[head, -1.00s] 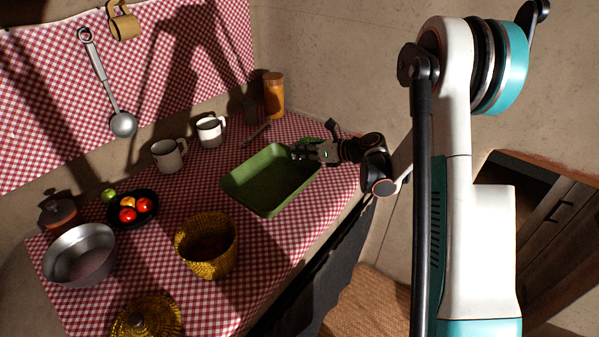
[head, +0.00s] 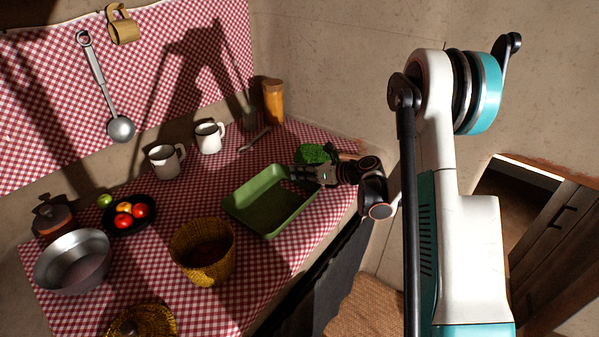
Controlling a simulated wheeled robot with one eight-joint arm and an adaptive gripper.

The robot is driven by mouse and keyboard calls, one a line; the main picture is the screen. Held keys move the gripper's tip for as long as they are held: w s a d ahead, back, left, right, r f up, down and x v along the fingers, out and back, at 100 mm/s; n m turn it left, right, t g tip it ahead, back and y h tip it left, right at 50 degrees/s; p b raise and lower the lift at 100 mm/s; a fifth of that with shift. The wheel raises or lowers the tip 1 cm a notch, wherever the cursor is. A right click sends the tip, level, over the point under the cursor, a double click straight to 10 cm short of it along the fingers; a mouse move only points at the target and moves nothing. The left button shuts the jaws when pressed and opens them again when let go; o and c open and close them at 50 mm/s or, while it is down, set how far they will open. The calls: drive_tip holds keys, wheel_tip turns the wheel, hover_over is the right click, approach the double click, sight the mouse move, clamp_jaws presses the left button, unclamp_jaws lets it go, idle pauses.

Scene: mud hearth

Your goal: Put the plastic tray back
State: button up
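The green plastic tray (head: 262,210) is a shallow, empty rectangular tray at the right part of the checked tablecloth, near the counter's front edge. My gripper (head: 298,173) reaches in from the right, with its fingers at the tray's far right rim. It appears shut on that rim, since tray and gripper have shifted together. The fingertips are small and dark, so the exact contact is hard to see. Whether the tray is lifted or resting on the cloth cannot be told.
A leafy green thing (head: 312,153) lies just behind my gripper. A woven basket (head: 203,262) stands left of the tray. White mugs (head: 164,163), an orange jar (head: 273,103) and a utensil (head: 254,140) stand or lie behind. A metal bowl (head: 72,268) and fruit plate (head: 128,228) are farther left.

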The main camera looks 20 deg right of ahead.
drive_tip(key=shift+o, duration=1)
drive_tip(key=shift+r, duration=0.1)
drive_tip(key=shift+s+d+r, duration=0.2)
drive_tip(key=p+v, duration=0.4)
drive_tip(key=v, duration=0.7)
drive_tip(key=shift+s+d, duration=0.15)
